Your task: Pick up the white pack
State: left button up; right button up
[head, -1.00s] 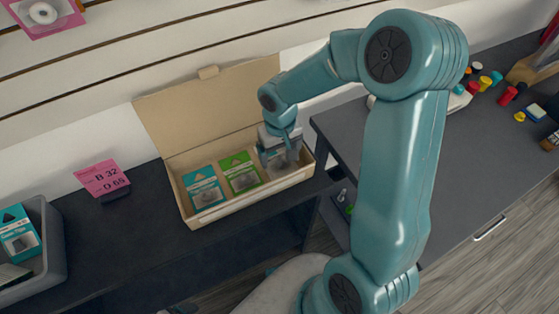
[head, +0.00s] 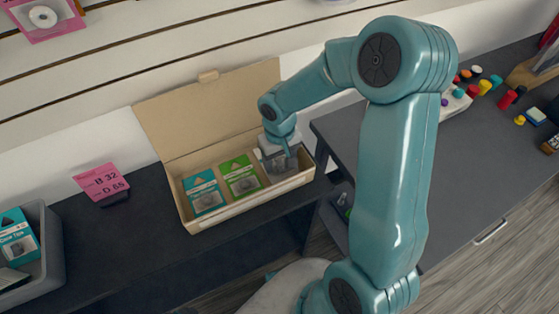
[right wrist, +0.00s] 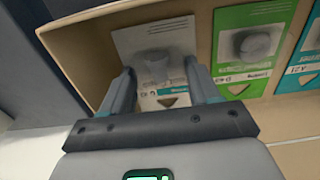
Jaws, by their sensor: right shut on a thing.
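The white pack (right wrist: 155,40) stands in the open cardboard box (right wrist: 85,55), beside a green pack (right wrist: 255,45). My right gripper (right wrist: 160,75) has a finger on each side of the white pack and is shut on it. In the head view the same gripper (head: 277,157) is at the right end of the box (head: 245,202) and hides much of the pack. The pack still appears to be inside the box. My left gripper is not in view.
The green pack (head: 240,176) and a teal pack (head: 204,193) stand to the left in the box. Its raised lid (head: 205,105) is behind.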

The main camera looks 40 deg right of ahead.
aim_at(280, 161)
notch_tip(280, 161, up, 20)
jog(key=p, duration=0.2)
jog(key=shift+f, duration=0.2)
jog(key=shift+f, duration=0.1)
dwell(0.5)
